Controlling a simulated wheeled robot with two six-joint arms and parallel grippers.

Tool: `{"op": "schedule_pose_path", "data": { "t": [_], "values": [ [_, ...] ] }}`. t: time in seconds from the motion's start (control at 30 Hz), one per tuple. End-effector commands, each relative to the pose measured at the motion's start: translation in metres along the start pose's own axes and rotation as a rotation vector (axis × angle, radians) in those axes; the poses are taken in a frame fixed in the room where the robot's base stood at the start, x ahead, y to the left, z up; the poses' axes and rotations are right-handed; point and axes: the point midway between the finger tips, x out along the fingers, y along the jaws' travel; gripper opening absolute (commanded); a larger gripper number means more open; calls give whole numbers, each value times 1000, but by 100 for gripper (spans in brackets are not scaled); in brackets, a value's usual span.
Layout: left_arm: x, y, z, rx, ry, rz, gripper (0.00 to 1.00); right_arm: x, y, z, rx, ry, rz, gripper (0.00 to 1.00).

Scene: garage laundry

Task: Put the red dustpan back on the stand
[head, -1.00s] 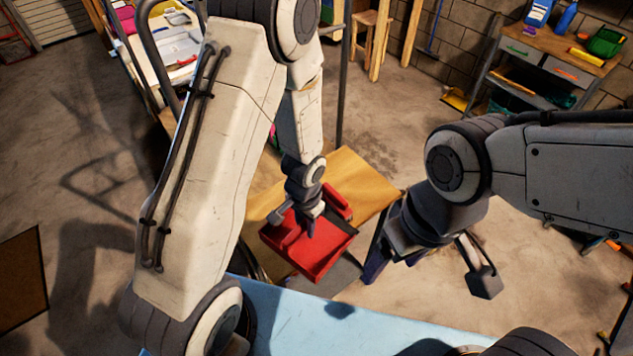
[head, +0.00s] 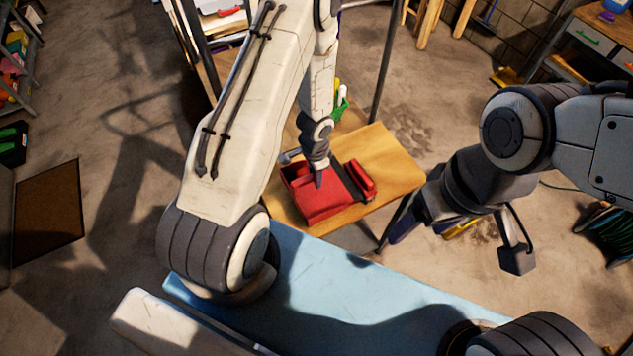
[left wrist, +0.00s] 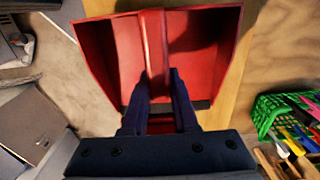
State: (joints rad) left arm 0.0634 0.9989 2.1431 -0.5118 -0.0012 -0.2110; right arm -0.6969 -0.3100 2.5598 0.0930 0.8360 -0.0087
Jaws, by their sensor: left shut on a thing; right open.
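The red dustpan (head: 325,205) shows in the head view over the front part of a wooden-topped stand (head: 395,185). I cannot tell whether it touches the top. My left gripper (head: 318,182) reaches down to it. In the left wrist view, the dustpan's open pan (left wrist: 205,50) fills the top middle, and the left fingers (left wrist: 160,95) are closed on its raised middle part. My right gripper (head: 395,232) is open and empty, to the right of the stand and apart from the dustpan.
A red block-like part (head: 360,178) shows beside the dustpan; I cannot tell whether it belongs to it. A green basket (left wrist: 285,115) with coloured items is at the right in the left wrist view. A light blue surface (head: 340,285) lies in front. Bare floor is at left.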

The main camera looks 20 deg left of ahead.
Motion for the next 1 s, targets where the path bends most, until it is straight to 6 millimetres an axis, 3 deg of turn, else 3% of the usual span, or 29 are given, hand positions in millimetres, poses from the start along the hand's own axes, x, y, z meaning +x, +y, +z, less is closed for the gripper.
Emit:
{"op": "schedule_pose_path", "data": {
  "t": [0.3,0.77,0.8,0.83,1.0],
  "values": [
    [40,1,-1,4,-1,0,0,40,3,2,6,0,0,80],
    [45,2,-1,4,-1,0,0,45,3,2,7,0,0,80],
    [43,2,-1,4,0,0,42,43,3,2,7,0,0,80],
    [43,2,-1,4,-1,0,54,43,3,2,7,0,0,80],
    [43,2,-1,3,-1,0,57,43,3,2,7,0,0,80]
  ]
}}
